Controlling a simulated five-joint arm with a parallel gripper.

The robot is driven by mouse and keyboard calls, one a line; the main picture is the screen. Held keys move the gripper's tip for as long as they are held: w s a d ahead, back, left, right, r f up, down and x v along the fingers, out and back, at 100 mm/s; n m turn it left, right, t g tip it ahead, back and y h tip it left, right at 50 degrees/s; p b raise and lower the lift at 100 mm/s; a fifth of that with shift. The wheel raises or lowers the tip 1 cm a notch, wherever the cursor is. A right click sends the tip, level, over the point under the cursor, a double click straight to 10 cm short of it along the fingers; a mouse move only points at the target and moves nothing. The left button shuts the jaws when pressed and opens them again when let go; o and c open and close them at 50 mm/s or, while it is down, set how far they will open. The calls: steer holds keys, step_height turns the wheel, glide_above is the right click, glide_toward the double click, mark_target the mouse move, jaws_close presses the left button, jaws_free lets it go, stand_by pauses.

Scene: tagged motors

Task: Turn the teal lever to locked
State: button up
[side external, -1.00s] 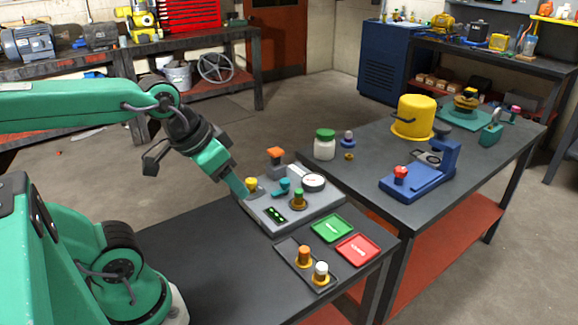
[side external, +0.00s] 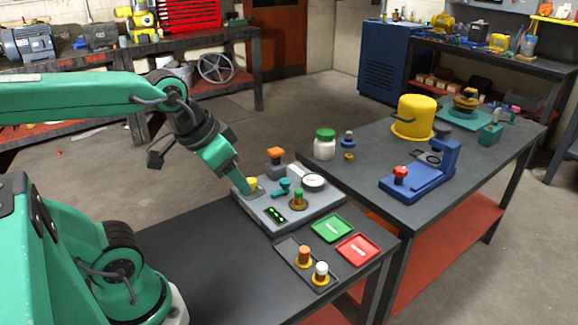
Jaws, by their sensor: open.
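The teal lever (side external: 284,187) stands on the grey control panel (side external: 262,212), near its middle, left of a round white gauge (side external: 313,181). My gripper (side external: 247,189) points down at the panel's left end, beside the yellow knob (side external: 252,183). It is left of the lever and apart from it. My gripper is open, though its two fingers overlap in this view and the gap between them does not show. Any locked or unlocked marking by the lever is too small to read.
An orange-topped button (side external: 276,154) stands behind the lever and a green-topped knob (side external: 298,197) in front. A green tray (side external: 333,228), a red tray (side external: 358,248) and a holder with two motors (side external: 304,256) lie to the front right. The left tabletop is clear.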

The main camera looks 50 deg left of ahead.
steer(key=w+a+m+g, duration=0.1)
steer(key=w+a, duration=0.2)
steer(key=w, duration=0.3)
steer(key=m+g, duration=0.3)
steer(key=g, duration=0.1)
glide_above(285, 181)
step_height(285, 181, down, 11)
steer(key=shift+a+f, duration=0.1)
steer(key=shift+f, duration=0.1)
steer(key=shift+f, duration=3.9)
steer(key=c, duration=1)
